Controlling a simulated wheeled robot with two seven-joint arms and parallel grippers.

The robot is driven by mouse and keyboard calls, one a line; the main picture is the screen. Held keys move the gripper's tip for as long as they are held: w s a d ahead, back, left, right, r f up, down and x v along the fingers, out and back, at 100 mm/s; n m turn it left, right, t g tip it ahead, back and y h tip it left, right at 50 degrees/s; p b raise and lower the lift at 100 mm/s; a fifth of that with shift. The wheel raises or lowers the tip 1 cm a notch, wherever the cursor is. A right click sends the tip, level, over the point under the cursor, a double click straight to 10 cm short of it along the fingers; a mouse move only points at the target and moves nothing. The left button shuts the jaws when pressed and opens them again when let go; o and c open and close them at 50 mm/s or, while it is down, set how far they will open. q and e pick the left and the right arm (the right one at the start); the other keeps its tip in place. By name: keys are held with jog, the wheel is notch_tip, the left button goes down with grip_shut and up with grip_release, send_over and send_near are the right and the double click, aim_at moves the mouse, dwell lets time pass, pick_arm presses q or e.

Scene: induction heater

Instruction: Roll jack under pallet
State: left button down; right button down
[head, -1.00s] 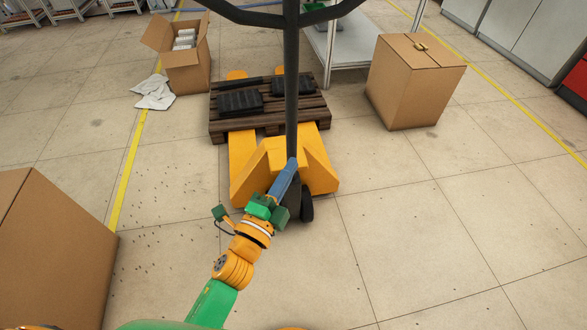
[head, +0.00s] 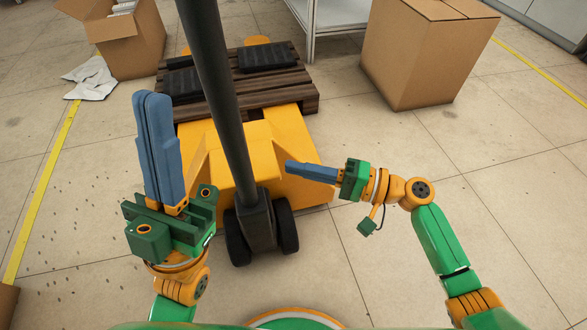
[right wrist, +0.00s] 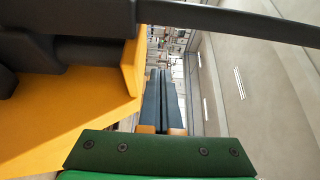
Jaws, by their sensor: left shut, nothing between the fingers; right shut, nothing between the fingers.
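The yellow pallet jack (head: 283,153) stands directly in front of me, with its dark handle shaft (head: 219,90) and black wheels (head: 287,225) nearest. Its forks run under the wooden pallet (head: 303,93), and yellow tips show beyond the far side. Two black items lie on the pallet. My left gripper (head: 152,98) is shut and empty, pointing up to the left of the shaft. My right gripper (head: 290,166) is shut and empty, to the right of the shaft and in front of the jack body. In the right wrist view its blue fingers (right wrist: 163,95) are beside the yellow jack body (right wrist: 75,125).
A closed cardboard box (head: 415,60) stands right of the pallet. A metal-framed shelf (head: 335,20) stands behind. The floor at right is mostly clear.

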jog(key=s+a, duration=0.2)
jog(key=a, duration=0.5)
jog(key=shift+s+f, duration=0.1)
jog(key=shift+s, duration=0.05)
